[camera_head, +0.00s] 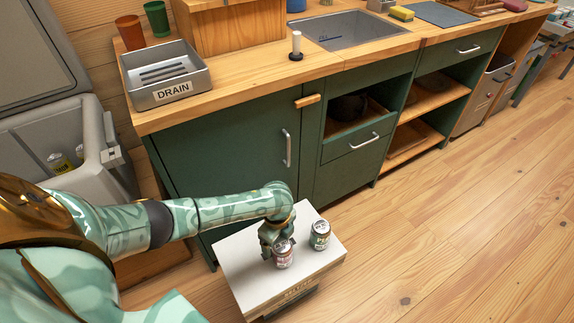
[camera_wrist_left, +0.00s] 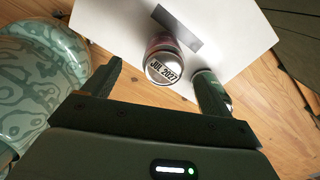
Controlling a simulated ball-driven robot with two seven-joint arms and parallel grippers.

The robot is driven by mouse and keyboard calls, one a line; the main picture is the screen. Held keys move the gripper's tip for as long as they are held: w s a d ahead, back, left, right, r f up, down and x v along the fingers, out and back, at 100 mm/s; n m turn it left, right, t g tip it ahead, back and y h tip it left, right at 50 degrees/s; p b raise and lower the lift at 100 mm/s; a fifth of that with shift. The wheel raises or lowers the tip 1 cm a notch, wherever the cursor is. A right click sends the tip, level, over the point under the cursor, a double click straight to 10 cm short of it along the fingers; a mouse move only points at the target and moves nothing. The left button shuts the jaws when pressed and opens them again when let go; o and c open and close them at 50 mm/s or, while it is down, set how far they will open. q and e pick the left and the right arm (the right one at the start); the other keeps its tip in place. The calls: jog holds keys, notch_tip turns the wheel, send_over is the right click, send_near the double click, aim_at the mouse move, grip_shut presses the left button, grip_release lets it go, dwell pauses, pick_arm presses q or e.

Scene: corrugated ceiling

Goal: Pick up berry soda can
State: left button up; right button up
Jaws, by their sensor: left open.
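A pinkish-red can (camera_head: 283,256), likely the berry soda, stands upright on a small white-topped stand. In the left wrist view the can (camera_wrist_left: 165,68) shows its silver end with "JUL 2027" printed on it. My left gripper (camera_head: 275,243) is at the can, partly covering it in the head view. In the wrist view the open fingers (camera_wrist_left: 158,85) are spread to either side of the can, with a gap visible on both sides. I cannot tell the exact height of the fingertips. My right gripper is not in view.
A green can (camera_head: 320,236) stands right of the pinkish can, close to my right-hand finger in the wrist view. An open cooler (camera_head: 70,125) holding cans is at left.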

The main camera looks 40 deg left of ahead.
aim_at(281, 245)
pick_arm(q)
notch_tip(281, 245, down, 2)
jog(key=shift+b, duration=0.3)
jog(key=shift+w+d+f+b, duration=0.1)
jog(key=shift+d+f+b, duration=0.05)
jog(key=shift+f+b, duration=0.4)
jog(key=shift+w+d+f+b, duration=0.1)
jog(key=shift+f+b, duration=0.3)
jog(key=shift+f, duration=0.2)
notch_tip(281, 245, down, 3)
jog(key=shift+w+d+r+b, duration=0.1)
jog(key=shift+w+r+b, duration=0.05)
jog(key=shift+b, duration=0.85)
jog(key=shift+w, duration=0.1)
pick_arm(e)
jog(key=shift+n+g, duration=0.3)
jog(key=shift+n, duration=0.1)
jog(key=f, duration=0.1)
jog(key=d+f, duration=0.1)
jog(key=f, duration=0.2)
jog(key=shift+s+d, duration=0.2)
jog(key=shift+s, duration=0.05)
pick_arm(q)
jog(key=c, duration=1.3)
jog(key=shift+r, duration=0.15)
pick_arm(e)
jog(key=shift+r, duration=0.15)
